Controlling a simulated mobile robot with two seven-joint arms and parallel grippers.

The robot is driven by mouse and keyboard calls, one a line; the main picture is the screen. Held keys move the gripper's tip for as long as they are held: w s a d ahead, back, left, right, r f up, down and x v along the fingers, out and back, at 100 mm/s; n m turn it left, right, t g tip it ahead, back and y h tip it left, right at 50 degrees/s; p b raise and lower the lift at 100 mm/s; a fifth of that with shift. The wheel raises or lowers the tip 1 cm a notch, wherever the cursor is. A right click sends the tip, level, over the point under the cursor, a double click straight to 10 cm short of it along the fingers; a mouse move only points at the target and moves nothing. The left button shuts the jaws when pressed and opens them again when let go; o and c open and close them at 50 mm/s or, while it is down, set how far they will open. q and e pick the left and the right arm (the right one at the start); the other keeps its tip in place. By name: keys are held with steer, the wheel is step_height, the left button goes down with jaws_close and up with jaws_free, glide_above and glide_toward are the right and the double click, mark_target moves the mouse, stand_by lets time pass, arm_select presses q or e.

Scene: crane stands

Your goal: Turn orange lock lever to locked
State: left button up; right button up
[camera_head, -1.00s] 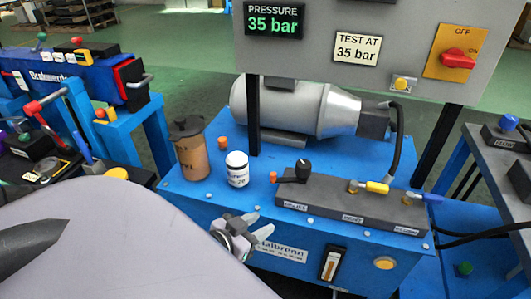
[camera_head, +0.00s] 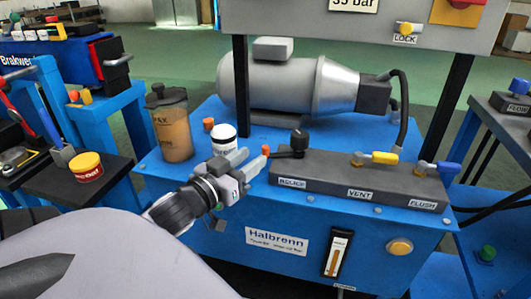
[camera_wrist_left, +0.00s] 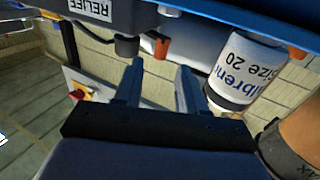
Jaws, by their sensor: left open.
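A small orange lever (camera_head: 266,151) shows at the left end of the dark valve block (camera_head: 340,180), beside the black RELIEF knob (camera_head: 299,140). In the left wrist view the orange lever (camera_wrist_left: 161,44) lies just beyond the fingertips, roughly between them. My left gripper (camera_head: 252,162) is open and empty, its fingers pointing at the lever from the front left; I cannot tell whether they touch it. A LOCK label (camera_head: 405,39) sits under a yellow knob (camera_head: 405,28) on the upper panel. My right gripper is not in view.
A white-lidded jar (camera_head: 223,137) stands right behind the left gripper. A brown canister (camera_head: 172,125) stands further left. A yellow VENT lever (camera_head: 383,158) and a blue FLUSH lever (camera_head: 447,168) sit on the block's right part. A grey motor (camera_head: 290,85) lies behind.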

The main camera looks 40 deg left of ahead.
mark_target(263, 150)
arm_select(q)
steer(key=shift+w+a+b, duration=0.15)
steer(key=shift+w+b, duration=0.2)
steer(key=shift+w, duration=1.25)
steer(key=shift+w+a+b, duration=0.15)
steer(key=shift+w+b, duration=0.2)
steer(key=shift+w, duration=1.25)
jaws_close()
